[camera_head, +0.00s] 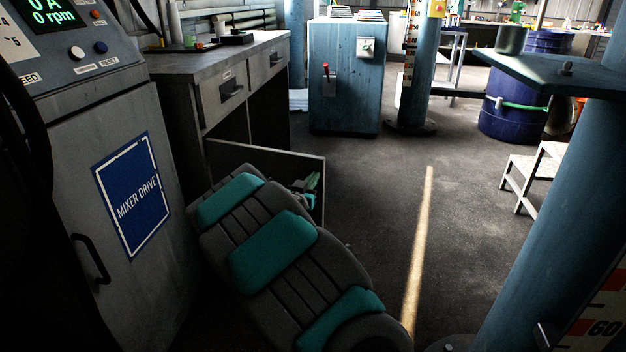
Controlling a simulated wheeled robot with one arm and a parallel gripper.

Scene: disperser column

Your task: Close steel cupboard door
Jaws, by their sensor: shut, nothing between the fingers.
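The steel cupboard (215,65) is a grey bench unit with drawers at the left. Its lower compartment is open and dark inside. The grey door (285,166) stands swung out into the room, its top edge and far right edge showing. My dark arm with teal pads crosses in front and hides the door's lower part. My gripper (309,187) shows only partly beyond the arm, in front of the door near its free edge. It looks shut and empty. Whether it touches the door I cannot tell.
A grey mixer drive cabinet (112,190) stands close at the left. A blue-green cabinet (345,75) is behind. A thick blue column (560,190) stands at the right, with a small step stool (530,175) beyond. The floor between, with a yellow line (420,240), is clear.

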